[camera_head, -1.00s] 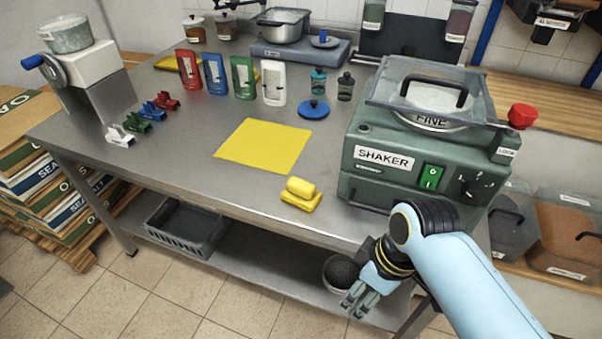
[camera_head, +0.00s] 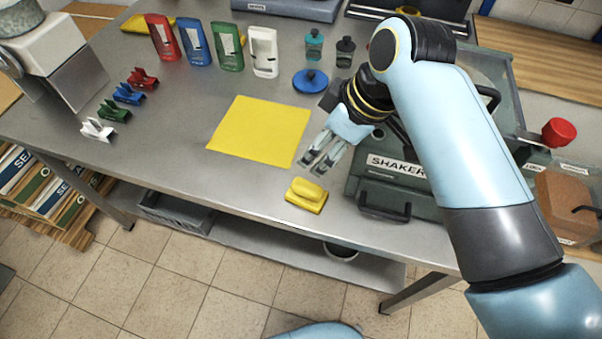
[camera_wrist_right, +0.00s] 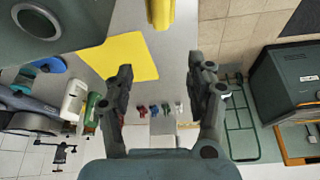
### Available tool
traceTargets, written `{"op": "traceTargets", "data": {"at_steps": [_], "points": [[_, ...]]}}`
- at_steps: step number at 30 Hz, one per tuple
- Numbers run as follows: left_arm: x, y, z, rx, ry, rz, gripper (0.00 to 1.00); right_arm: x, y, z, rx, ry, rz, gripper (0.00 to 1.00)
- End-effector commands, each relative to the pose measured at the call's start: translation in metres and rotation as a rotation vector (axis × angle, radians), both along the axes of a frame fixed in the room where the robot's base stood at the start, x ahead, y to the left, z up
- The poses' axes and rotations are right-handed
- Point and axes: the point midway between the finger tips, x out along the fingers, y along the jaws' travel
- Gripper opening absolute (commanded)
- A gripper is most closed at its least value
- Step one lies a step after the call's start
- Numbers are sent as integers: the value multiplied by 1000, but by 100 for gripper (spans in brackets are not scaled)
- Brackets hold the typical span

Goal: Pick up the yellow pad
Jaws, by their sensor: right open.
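The yellow pad (camera_head: 306,194) is a small block with a raised grip on top. It lies near the front edge of the steel table (camera_head: 150,150), in front of a flat yellow sheet (camera_head: 260,131). In the right wrist view the pad (camera_wrist_right: 160,12) shows at the top edge, partly cut off, beyond the fingertips. My right gripper (camera_head: 316,160) is open and empty, above the table just behind the pad and apart from it. Its two spread fingers also show in the right wrist view (camera_wrist_right: 160,68). My left gripper is out of view.
The green shaker machine (camera_head: 388,185) stands close to the right of the pad, partly behind my right arm. The table left of the pad is clear.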

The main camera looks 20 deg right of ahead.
Motion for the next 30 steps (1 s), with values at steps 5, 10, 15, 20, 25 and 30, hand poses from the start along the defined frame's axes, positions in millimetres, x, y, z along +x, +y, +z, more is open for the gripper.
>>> {"op": "traceTargets", "data": {"at_steps": [5,10,15,20,25,30], "points": [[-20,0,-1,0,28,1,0,-2,-1,-39,-2,9,1,56],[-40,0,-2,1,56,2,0,-2,-1,-73,-1,6,0,56],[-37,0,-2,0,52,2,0,3,4,-88,-1,4,0,56],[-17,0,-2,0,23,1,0,7,8,-102,-1,4,0,56],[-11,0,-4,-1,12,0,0,15,16,-129,0,4,0,56],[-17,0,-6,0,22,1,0,18,20,-142,-1,3,-1,56]]}}
